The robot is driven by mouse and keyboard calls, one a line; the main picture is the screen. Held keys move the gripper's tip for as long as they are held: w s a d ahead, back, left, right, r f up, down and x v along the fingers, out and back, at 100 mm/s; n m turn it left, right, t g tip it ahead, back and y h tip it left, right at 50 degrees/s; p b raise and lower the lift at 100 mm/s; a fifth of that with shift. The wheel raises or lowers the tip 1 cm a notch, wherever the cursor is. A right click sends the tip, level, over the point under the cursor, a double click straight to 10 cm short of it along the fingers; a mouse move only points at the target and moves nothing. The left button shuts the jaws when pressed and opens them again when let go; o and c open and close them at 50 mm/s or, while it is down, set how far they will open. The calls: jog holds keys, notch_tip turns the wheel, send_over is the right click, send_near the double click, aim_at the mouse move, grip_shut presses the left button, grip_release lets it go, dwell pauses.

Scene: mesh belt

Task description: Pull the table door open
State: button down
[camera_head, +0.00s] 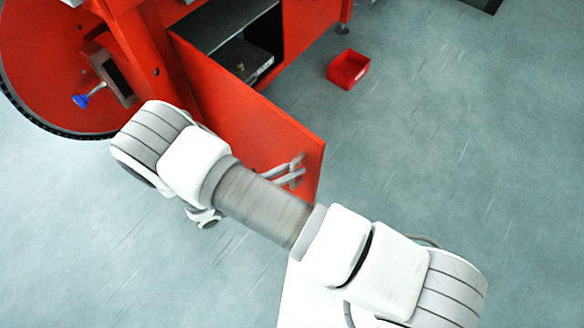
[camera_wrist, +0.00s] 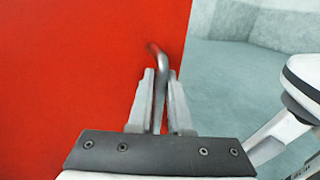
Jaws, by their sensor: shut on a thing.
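The red table door (camera_head: 240,115) stands swung out from the red table in the head view, with the dark compartment behind it in sight. In the wrist view the door (camera_wrist: 75,65) fills the left side as a flat red panel. A grey metal handle (camera_wrist: 160,68) sticks out near the door's free edge. My gripper (camera_wrist: 162,85) is shut on the handle, one finger on each side of it. In the head view my arm hides much of the gripper (camera_head: 292,175) and the lower part of the door.
The open compartment (camera_head: 225,30) holds a dark object (camera_head: 245,58). A small red bin (camera_head: 348,69) lies on the grey floor to the right. A red machine part with a blue knob (camera_head: 81,101) stands at the left. The floor (camera_head: 470,150) right of the door is clear.

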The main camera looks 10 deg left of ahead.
jog(key=c, duration=1.1)
grip_release()
jog(key=shift+a, duration=0.1)
jog(key=p+v, duration=0.1)
jog(key=v, duration=1.6)
jog(key=shift+s+a+f, duration=0.1)
jog(key=shift+s, duration=0.05)
